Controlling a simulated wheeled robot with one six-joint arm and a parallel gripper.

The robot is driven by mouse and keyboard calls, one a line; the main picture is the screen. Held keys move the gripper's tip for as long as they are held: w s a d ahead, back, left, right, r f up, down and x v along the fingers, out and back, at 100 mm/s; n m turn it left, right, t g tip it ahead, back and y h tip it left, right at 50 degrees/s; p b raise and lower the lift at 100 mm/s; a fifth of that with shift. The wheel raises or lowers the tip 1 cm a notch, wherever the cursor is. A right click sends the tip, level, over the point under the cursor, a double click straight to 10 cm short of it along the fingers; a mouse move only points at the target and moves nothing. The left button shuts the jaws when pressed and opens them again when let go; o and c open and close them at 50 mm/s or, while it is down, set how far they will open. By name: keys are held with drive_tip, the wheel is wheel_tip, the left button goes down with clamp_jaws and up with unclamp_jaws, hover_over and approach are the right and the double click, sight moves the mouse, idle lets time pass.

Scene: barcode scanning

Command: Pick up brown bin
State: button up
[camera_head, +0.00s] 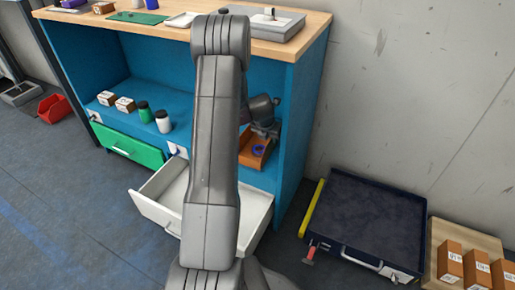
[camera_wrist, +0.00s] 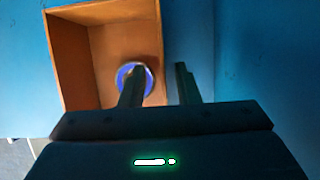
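The brown bin (camera_head: 250,160) is on the blue cabinet's shelf, partly behind my arm in the head view. In the wrist view the bin (camera_wrist: 82,62) is at the upper left, with a blue ring (camera_wrist: 125,74) inside; the ring also shows in the head view (camera_head: 258,150). My gripper (camera_wrist: 160,76) is open. Its left finger is over the bin's inside, in front of the ring, and its right finger is outside the bin's right wall. The wall lies between the fingers, with gaps on both sides. In the head view my gripper (camera_head: 266,131) is at the bin; its fingertips are unclear.
The blue cabinet (camera_head: 300,120) has its side panel just right of the bin. Below, a white drawer (camera_head: 160,212) is pulled out. Boxes and bottles (camera_head: 163,121) stand on the shelf at left. An open dark case (camera_head: 370,220) and boxes (camera_head: 476,268) are on the floor at right.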

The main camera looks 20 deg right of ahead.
sight(271, 152)
drive_tip(key=f, duration=0.1)
drive_tip(key=f+b, duration=0.1)
drive_tip(key=f, duration=0.1)
drive_tip(key=shift+d, duration=0.35)
drive_tip(key=shift+w+d+f+b, duration=0.15)
drive_tip(key=shift+w+f+b, duration=0.05)
drive_tip(key=shift+f+b, duration=0.15)
clamp_jaws()
drive_tip(key=shift+r, duration=0.1)
drive_tip(key=shift+r, duration=0.1)
